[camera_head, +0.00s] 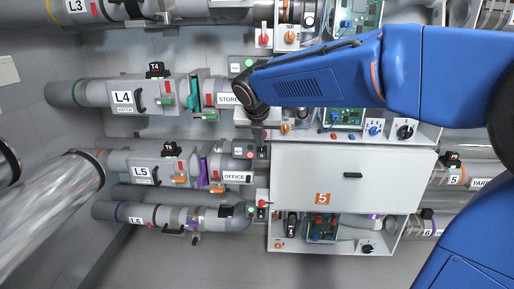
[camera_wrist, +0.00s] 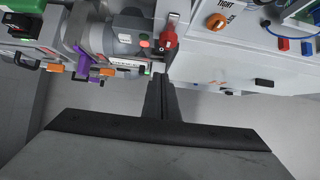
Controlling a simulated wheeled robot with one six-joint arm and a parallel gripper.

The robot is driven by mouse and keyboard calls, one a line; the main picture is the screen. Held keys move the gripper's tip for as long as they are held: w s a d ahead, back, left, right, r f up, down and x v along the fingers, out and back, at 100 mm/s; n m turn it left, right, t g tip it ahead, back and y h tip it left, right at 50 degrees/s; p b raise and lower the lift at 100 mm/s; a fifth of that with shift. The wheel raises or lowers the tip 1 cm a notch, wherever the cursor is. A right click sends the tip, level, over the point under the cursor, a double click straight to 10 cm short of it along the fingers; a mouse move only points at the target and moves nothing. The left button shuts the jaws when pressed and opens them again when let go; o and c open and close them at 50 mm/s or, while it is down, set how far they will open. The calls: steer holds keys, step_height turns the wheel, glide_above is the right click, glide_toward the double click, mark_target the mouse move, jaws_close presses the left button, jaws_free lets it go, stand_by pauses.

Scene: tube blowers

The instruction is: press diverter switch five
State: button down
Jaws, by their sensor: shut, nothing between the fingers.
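In the head view my gripper (camera_head: 259,137) reaches down beside the right end of the L5 tube line (camera_head: 142,172). In the wrist view my gripper (camera_wrist: 161,79) has its fingers together and empty. A red lever switch (camera_wrist: 168,40) on a pale plate stands just beyond the fingertips; contact cannot be told. Left of it is a grey box (camera_wrist: 131,38) with red and green buttons; in the head view this box (camera_head: 243,149) sits above the OFFICE label (camera_head: 234,176). No legible label shows which control is diverter switch five.
A white cabinet door marked 5 (camera_head: 345,190) stands right of my gripper. A purple flap (camera_head: 203,172) and orange handle (camera_head: 180,180) sit on the L5 line. The L4 line (camera_head: 122,97) runs above and L6 (camera_head: 150,216) below. An orange knob (camera_wrist: 217,22) is at upper right.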

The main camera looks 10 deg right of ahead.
steer(key=shift+f, duration=0.1)
glide_toward(262, 156)
step_height(262, 156, down, 4)
steer(key=shift+w+d+f, duration=0.15)
steer(key=shift+w, duration=0.35)
steer(key=shift+w+d+f, duration=0.15)
steer(key=shift+w+f, duration=0.05)
steer(key=shift+w, duration=0.3)
steer(key=shift+w+d+f, duration=0.15)
steer(key=shift+w, duration=0.35)
steer(key=shift+w+f, duration=0.1)
steer(key=shift+f, duration=0.05)
